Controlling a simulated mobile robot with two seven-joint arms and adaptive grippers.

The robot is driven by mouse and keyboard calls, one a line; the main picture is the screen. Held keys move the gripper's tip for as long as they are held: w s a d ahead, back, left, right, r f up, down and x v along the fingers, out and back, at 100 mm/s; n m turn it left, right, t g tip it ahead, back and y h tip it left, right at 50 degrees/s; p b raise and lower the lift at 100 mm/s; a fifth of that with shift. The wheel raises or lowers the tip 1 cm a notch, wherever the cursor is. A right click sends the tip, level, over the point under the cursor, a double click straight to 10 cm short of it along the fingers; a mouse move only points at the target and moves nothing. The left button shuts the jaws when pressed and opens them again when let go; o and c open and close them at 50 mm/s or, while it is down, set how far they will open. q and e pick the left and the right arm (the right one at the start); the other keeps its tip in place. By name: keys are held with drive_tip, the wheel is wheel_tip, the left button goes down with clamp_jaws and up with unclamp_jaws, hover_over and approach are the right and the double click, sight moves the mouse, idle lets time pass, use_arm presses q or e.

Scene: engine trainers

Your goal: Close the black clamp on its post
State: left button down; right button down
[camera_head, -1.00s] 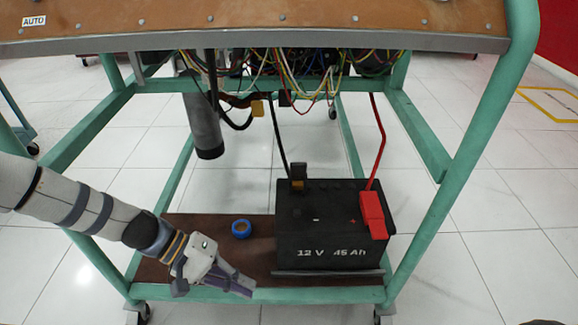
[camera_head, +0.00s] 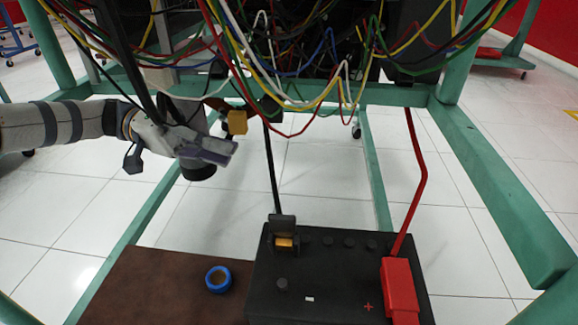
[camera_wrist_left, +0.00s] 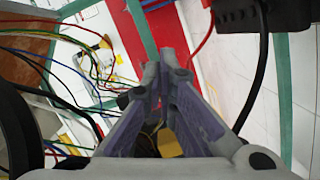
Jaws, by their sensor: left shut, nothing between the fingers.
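The black clamp (camera_head: 282,222) stands upright on top of the black battery (camera_head: 340,290), toward its back left corner. A brass-coloured part (camera_head: 285,242) shows at its foot, and a black cable (camera_head: 271,170) rises from it. I cannot tell how far the clamp is seated on its post. My left gripper (camera_head: 228,150) is shut and empty, above and left of the clamp, apart from it. Its fingers also show in the left wrist view (camera_wrist_left: 158,75), meeting at the tips. My right gripper is not in view.
Loose coloured wires (camera_head: 300,90) hang close to my left gripper, with a yellow connector (camera_head: 236,122) beside it. A red clamp (camera_head: 399,290) sits on the battery's right side. A blue tape roll (camera_head: 218,279) lies on the brown shelf (camera_head: 160,290). Green frame posts (camera_head: 500,190) stand at the right.

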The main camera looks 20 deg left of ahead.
use_arm(q)
drive_tip(key=shift+s+d+r, duration=0.1)
drive_tip(key=shift+s+d, duration=0.05)
drive_tip(key=shift+s, duration=0.15)
drive_tip(key=s+d, duration=0.1)
drive_tip(key=d, duration=0.2)
drive_tip(key=s+d+f+b, duration=0.1)
drive_tip(key=d, duration=0.3)
drive_tip(key=s+d+f, duration=0.1)
drive_tip(key=d, duration=0.2)
drive_tip(key=shift+d+f, duration=0.15)
drive_tip(key=shift+d, duration=0.25)
drive_tip(key=shift+s, duration=0.1)
